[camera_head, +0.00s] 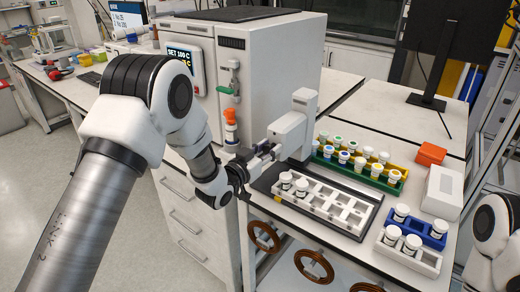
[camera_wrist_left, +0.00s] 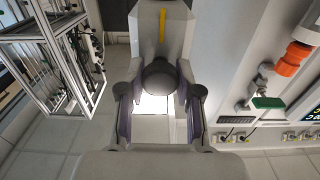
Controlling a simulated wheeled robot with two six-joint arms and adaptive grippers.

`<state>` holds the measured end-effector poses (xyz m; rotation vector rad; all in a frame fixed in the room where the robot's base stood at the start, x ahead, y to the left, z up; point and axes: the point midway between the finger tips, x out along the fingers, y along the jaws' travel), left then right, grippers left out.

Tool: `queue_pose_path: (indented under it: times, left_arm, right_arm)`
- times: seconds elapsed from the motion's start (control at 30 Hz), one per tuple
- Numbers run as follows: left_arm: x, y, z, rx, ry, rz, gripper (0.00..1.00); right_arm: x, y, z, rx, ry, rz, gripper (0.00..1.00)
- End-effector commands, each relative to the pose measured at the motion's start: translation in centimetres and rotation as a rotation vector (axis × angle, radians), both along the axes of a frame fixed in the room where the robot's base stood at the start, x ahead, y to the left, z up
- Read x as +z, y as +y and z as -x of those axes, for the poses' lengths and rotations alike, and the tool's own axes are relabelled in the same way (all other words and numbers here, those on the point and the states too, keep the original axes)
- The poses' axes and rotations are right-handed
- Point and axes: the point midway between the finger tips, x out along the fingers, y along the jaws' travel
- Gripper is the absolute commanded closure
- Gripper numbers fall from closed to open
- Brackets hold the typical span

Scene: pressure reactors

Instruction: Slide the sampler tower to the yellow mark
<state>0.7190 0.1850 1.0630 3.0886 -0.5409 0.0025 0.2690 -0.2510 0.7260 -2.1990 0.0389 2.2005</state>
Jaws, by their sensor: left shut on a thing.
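The sampler tower (camera_head: 292,130) is a white upright block at the back left of a dark tray base, beside the large white cabinet. My left gripper (camera_head: 268,152) reaches its left side and is shut on a part of it. In the left wrist view the gripper (camera_wrist_left: 158,112) has its two fingers either side of a dark round knob (camera_wrist_left: 159,78) on the white tower body (camera_wrist_left: 180,35). A yellow stripe (camera_wrist_left: 162,25) shows on that body. My right gripper is outside the frame.
A white vial rack (camera_head: 345,222) lies on the dark tray in front of the tower. A green and yellow rack (camera_head: 365,175) with several vials stands behind it. Blue (camera_head: 425,236) and white (camera_head: 415,262) racks and an orange box (camera_head: 431,153) stand at the right.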

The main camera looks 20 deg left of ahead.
Motion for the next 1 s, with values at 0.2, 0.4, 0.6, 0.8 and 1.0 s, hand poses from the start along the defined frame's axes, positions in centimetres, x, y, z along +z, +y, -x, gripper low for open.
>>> queue_pose_path:
  times: [0.2, 0.4, 0.6, 0.8, 1.0]
  left_arm:
    - [-0.2, -2.8, 1.1, -0.004, 0.0, -0.004, 1.0]
    - [0.0, -2.7, 1.0, -0.001, 0.0, -0.002, 1.0]
    - [-0.1, -2.7, 1.1, -0.001, 0.001, -0.003, 0.42]
    - [-0.1, -2.7, 1.1, -0.001, 0.001, -0.003, 0.42]
    - [-0.1, -2.1, 2.6, 0.0, 0.003, -0.003, 0.42]
  right_arm:
    - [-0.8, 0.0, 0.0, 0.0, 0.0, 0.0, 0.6]
    - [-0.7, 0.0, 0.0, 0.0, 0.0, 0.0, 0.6]
    - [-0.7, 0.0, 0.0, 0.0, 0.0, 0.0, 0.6]
    - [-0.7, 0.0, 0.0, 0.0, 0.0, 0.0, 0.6]
    - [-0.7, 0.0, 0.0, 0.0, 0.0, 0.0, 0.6]
